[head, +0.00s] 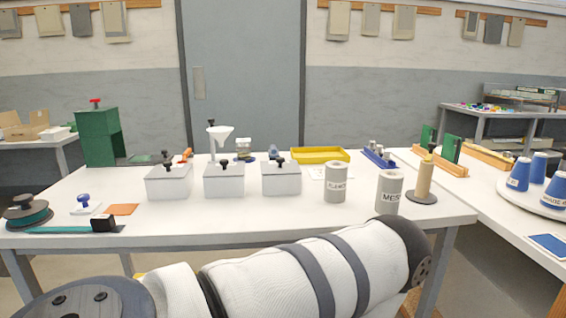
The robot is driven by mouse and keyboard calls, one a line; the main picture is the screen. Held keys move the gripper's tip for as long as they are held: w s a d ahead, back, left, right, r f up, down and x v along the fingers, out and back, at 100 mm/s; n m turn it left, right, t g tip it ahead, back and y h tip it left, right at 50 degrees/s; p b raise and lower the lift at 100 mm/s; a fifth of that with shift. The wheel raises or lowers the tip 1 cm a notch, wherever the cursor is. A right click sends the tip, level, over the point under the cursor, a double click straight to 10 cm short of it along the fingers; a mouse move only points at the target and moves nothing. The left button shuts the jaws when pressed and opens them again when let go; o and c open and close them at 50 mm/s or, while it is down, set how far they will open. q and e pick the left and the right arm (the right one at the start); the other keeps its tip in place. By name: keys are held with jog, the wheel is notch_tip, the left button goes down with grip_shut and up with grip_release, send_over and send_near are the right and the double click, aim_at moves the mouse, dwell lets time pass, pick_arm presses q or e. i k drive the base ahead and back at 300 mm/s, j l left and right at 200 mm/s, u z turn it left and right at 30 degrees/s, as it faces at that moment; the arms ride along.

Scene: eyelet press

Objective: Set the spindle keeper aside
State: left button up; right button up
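A tan upright roll (425,181) stands on a dark round base (421,197) at the right of the white table. A small dark piece (431,150) sits at its top, where the spindle is; it looks like the spindle keeper, but it is too small to make out clearly. Neither gripper is in view. One of my arms, in a white sleeve with dark bands, crosses the bottom of the head view in front of the table, and its hand does not show.
Two grey labelled cans (335,182) stand left of the roll. White lidded boxes (224,180), a yellow tray (320,155) and a green press (98,137) are further left or back. Blue cones (519,174) stand at the right. Some bare tabletop lies around the cans.

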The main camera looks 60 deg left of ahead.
aim_at(430, 146)
jog(key=i+j+u, duration=0.6)
jog(key=u, duration=0.25)
jog(key=i+j+u, duration=0.25)
jog(key=i+u, duration=0.55)
jog(key=k+l+u, duration=0.25)
jog(key=k+l, duration=0.2)
jog(key=k+l+u, duration=0.25)
jog(key=k+l, duration=0.25)
jog(key=l, duration=0.05)
